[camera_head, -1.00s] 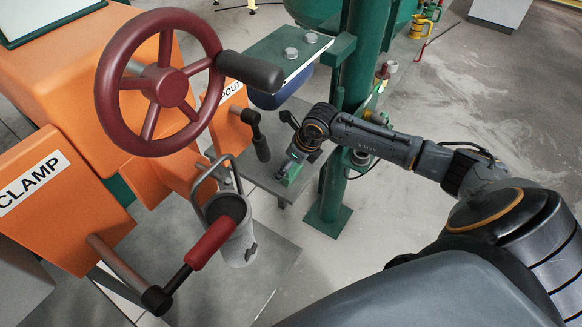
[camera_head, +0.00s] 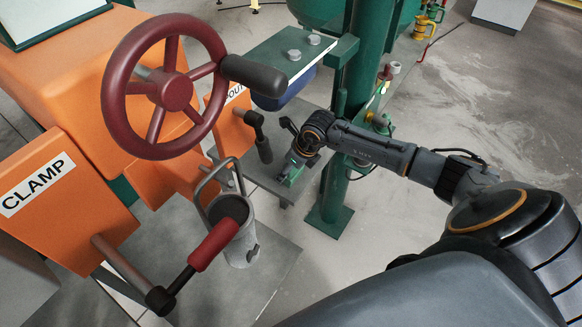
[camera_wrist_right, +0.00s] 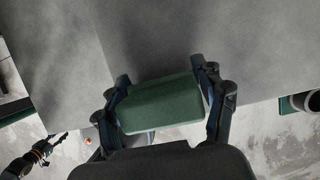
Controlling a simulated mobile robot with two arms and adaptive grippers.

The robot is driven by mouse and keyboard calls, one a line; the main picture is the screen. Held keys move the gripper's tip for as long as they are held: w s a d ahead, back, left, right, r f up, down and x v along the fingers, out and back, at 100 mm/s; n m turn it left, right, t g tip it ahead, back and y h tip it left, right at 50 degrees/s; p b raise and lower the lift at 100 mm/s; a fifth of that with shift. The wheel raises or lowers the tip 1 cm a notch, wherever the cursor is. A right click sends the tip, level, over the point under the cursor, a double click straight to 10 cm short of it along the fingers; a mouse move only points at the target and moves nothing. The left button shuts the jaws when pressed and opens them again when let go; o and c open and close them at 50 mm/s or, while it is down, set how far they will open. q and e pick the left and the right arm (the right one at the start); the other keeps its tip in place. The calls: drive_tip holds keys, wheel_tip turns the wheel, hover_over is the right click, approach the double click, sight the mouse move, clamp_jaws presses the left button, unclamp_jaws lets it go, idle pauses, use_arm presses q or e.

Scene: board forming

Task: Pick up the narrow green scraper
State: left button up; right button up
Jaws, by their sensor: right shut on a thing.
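The green scraper (camera_wrist_right: 163,104) is a green block between the two dark fingers of my right gripper (camera_wrist_right: 165,90) in the wrist view. The fingers are shut on its two sides. In the head view the scraper's green part (camera_head: 293,175) shows at the end of my right arm, low over a grey plate beside the green column. My right gripper (camera_head: 298,158) is partly hidden there by the wrist. Whether the scraper touches the plate cannot be told.
An orange machine marked CLAMP (camera_head: 70,200) with a red handwheel (camera_head: 165,88) stands at left. A grey canister (camera_head: 240,245) and a red-handled lever (camera_head: 213,245) are in front. The green column (camera_head: 340,150) stands close by my right wrist. Open floor (camera_head: 500,110) is at right.

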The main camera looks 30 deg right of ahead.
drive_tip(key=shift+r, duration=0.1)
wheel_tip(320, 180, up, 3)
drive_tip(key=shift+r+b, duration=0.2)
drive_tip(key=shift+b, duration=0.65)
drive_tip(key=s+d+b, duration=0.1)
drive_tip(key=s+d, duration=0.2)
drive_tip(key=s, duration=0.5)
drive_tip(key=s+d+b, duration=0.2)
drive_tip(key=s+d, duration=0.1)
drive_tip(key=s, duration=0.5)
drive_tip(key=shift+s+d, duration=0.3)
drive_tip(key=shift+d, duration=0.1)
drive_tip(key=o, duration=0.4)
drive_tip(key=shift+c, duration=0.9)
drive_tip(key=shift+d+f, duration=0.1)
drive_tip(key=shift+f, duration=0.05)
